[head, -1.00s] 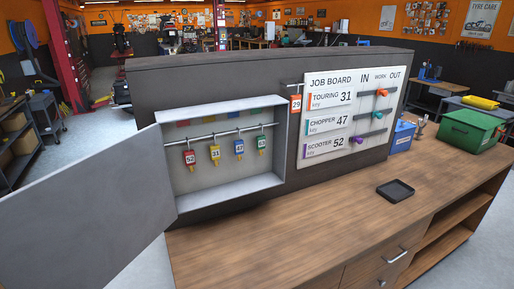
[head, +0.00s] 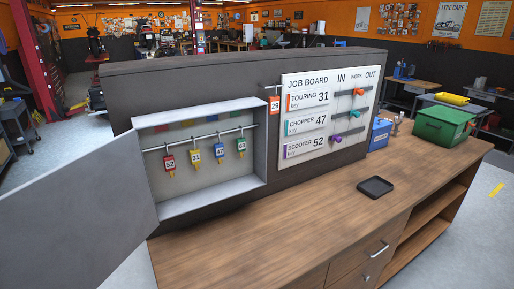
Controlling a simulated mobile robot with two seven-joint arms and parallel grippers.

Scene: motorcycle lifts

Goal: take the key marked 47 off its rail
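The key marked 47 has a blue tag (head: 220,150) and hangs from the metal rail (head: 205,139) inside the open grey key cabinet (head: 212,201). To its left on the same rail hang a red key marked 52 (head: 169,163) and a yellow key marked 31 (head: 195,157). To its right hangs a green key (head: 241,146) whose number is hard to read. Neither of my grippers is in view.
The cabinet door (head: 75,212) stands open to the left. An orange key marked 29 (head: 275,105) hangs outside, beside the job board (head: 325,112). A black tray (head: 375,187) lies on the wooden bench (head: 300,222). A green box (head: 443,124) and a blue box (head: 380,135) stand at the right.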

